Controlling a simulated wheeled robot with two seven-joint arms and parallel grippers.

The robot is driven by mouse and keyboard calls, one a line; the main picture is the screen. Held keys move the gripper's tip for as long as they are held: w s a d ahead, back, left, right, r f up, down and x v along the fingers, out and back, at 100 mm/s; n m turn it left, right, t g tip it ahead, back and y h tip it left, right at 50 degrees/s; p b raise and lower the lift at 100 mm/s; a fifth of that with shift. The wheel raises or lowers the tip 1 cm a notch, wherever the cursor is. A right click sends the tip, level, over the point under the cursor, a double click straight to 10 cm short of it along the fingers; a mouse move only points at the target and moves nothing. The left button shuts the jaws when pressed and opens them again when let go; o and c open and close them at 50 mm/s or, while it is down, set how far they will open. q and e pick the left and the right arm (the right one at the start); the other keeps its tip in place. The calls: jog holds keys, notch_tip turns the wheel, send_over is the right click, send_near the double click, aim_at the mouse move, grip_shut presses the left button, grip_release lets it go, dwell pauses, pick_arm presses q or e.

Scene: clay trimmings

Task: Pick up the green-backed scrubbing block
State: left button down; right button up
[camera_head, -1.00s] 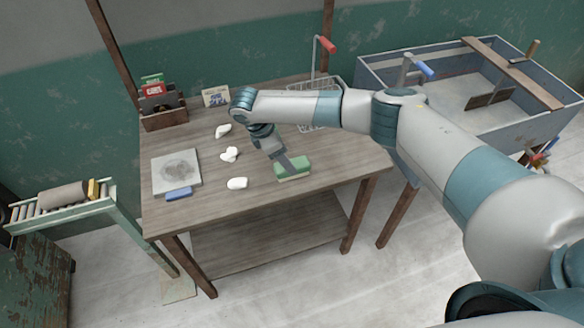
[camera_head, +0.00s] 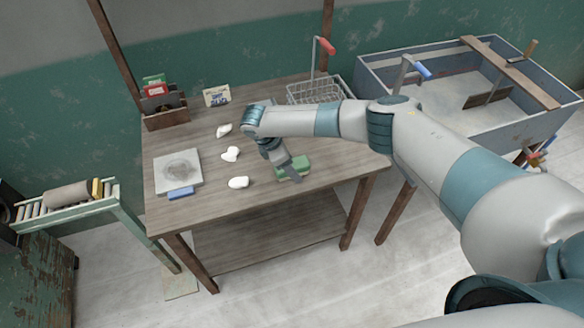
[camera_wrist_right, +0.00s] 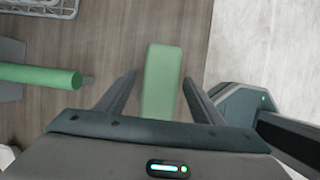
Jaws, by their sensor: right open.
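The green-backed scrubbing block (camera_head: 297,167) lies near the front edge of the wooden table, partly hidden by my right gripper (camera_head: 288,172). In the right wrist view the green block (camera_wrist_right: 162,75) lies lengthwise between the two fingers of my right gripper (camera_wrist_right: 160,78). The fingers are open, one on each side, with a visible gap on both sides.
A tool with a round green handle (camera_wrist_right: 40,75) lies left of the gripper in the wrist view. Several white lumps (camera_head: 238,182), a grey slab (camera_head: 178,170) with a blue block (camera_head: 180,192), and a wire basket (camera_head: 318,90) are on the table.

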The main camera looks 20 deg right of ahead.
jog(key=shift+f, duration=0.25)
dwell(0.4)
jog(key=c, duration=1.2)
